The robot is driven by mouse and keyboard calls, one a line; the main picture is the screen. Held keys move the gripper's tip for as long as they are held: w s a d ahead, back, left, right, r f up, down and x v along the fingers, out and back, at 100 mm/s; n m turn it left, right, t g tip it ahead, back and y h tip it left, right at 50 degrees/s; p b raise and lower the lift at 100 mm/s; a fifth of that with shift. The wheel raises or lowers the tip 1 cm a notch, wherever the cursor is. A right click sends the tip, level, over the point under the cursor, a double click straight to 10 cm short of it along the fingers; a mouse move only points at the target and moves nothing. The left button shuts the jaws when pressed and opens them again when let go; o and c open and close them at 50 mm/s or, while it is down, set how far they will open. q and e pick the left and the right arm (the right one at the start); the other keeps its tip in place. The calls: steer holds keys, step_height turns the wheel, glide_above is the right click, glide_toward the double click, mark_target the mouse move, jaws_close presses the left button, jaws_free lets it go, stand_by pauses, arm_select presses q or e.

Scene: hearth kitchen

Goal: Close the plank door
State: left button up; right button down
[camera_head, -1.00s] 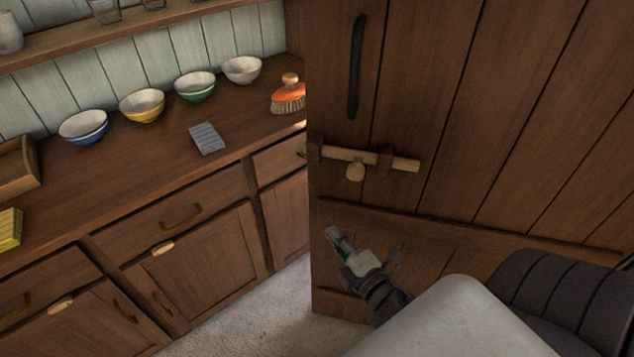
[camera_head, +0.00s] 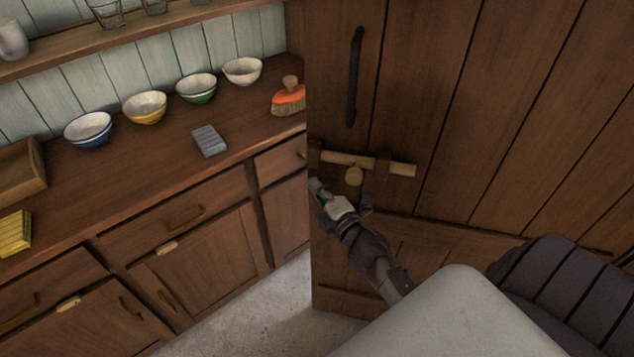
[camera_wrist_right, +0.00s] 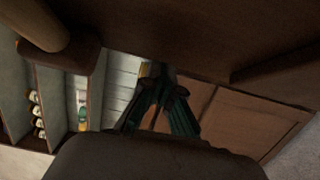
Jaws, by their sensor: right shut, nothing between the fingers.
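The plank door (camera_head: 480,120) stands open at the right of the head view, its free edge in front of the dresser's right end. It carries a dark upright handle (camera_head: 355,76) and a wooden bolt (camera_head: 372,163) with a round knob. My right gripper (camera_head: 316,186) is shut and empty, just below the bolt's left end near the door's free edge. I cannot tell whether it touches the door. In the right wrist view the fingers (camera_wrist_right: 158,75) are together, with the dark door surface (camera_wrist_right: 200,30) above them. My left gripper is not in view.
A dresser (camera_head: 150,215) with drawers and cupboards fills the left. On its top stand several bowls (camera_head: 144,107), a brush (camera_head: 288,98), a grey block (camera_head: 209,141) and a yellow block (camera_head: 15,233). Bare floor (camera_head: 262,310) lies between dresser and door.

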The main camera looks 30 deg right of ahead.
steer(key=shift+w+d, duration=0.15)
steer(key=shift+d, duration=0.1)
